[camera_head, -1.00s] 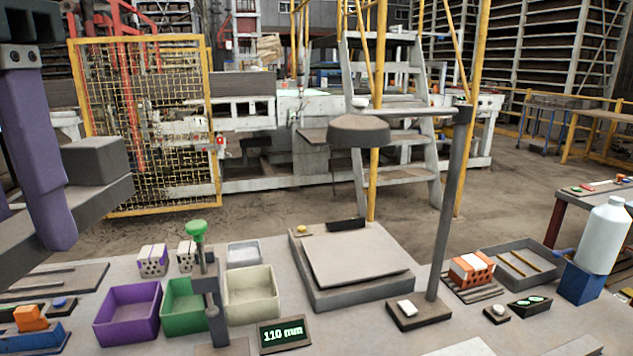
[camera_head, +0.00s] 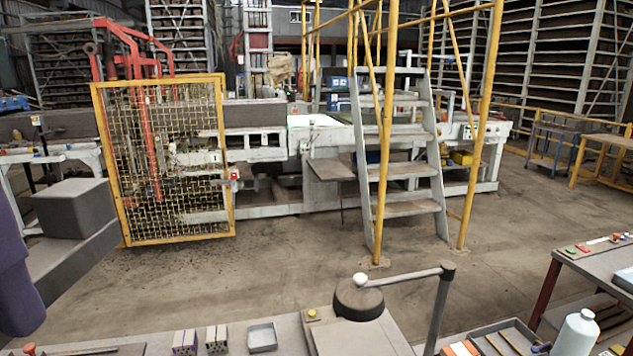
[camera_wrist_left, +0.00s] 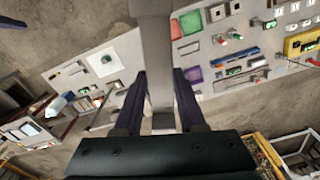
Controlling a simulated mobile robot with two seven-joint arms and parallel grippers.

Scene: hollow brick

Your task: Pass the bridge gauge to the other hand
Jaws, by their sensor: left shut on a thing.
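The bridge gauge (camera_head: 75,215) is a grey bar with a raised block at its end, at the left edge of the head view. My left gripper (camera_wrist_left: 160,78) is shut on it: in the left wrist view its two purple fingers stand on either side of the grey bar of the gauge (camera_wrist_left: 157,45). In the head view only a purple finger (camera_head: 14,285) shows, at the left edge. The gauge is held above the workbench, and part of it is cut off by the picture edge.
A yellow mesh guard (camera_head: 165,160) and steps (camera_head: 400,170) stand beyond open floor.

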